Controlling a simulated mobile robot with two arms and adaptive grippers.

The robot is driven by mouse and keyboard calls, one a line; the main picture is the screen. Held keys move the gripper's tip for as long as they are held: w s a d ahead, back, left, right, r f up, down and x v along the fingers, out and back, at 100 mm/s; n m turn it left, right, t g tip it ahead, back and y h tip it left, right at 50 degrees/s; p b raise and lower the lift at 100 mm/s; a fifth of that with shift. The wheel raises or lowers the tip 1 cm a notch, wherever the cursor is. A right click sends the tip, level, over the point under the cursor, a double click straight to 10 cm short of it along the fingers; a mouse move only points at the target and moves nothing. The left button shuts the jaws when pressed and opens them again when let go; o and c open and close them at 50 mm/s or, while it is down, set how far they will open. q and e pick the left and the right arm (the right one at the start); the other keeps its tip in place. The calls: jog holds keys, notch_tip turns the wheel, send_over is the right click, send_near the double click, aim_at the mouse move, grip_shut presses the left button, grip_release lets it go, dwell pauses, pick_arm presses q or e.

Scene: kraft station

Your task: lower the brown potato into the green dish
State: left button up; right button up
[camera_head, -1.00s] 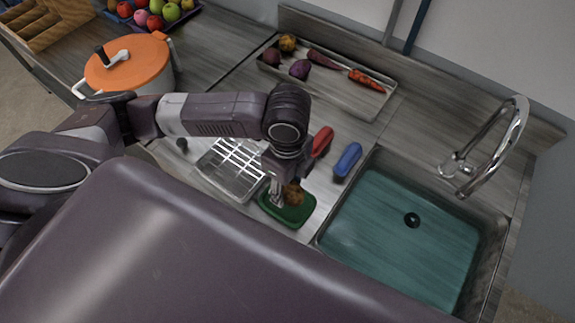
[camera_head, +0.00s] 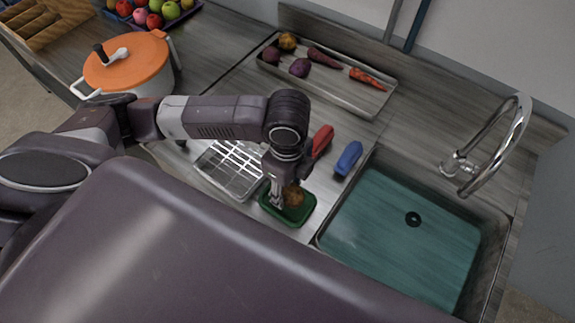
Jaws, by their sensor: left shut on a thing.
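The brown potato (camera_head: 293,196) is at the green dish (camera_head: 299,216), inside its outline in the head view. My left gripper (camera_head: 279,197) points down over the dish and is shut on the potato, which shows at the right of the fingers. Part of the potato is hidden by the gripper. I cannot tell whether the potato touches the dish's floor. My right gripper is not in view.
A wire rack tray (camera_head: 232,170) lies left of the dish. A red object (camera_head: 322,139) and a blue one (camera_head: 348,158) lie behind it. The sink (camera_head: 400,235) is at the right. A vegetable tray (camera_head: 340,96) and an orange-lidded pot (camera_head: 127,63) stand farther back.

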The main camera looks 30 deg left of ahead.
aim_at(287, 195)
pick_arm(q)
jog(key=shift+f+b, duration=0.7)
jog(key=shift+f, duration=0.95)
dwell(0.5)
jog(key=o, duration=1.3)
jog(key=shift+r, duration=0.3)
notch_tip(287, 195, up, 12)
jog(key=shift+f, duration=0.25)
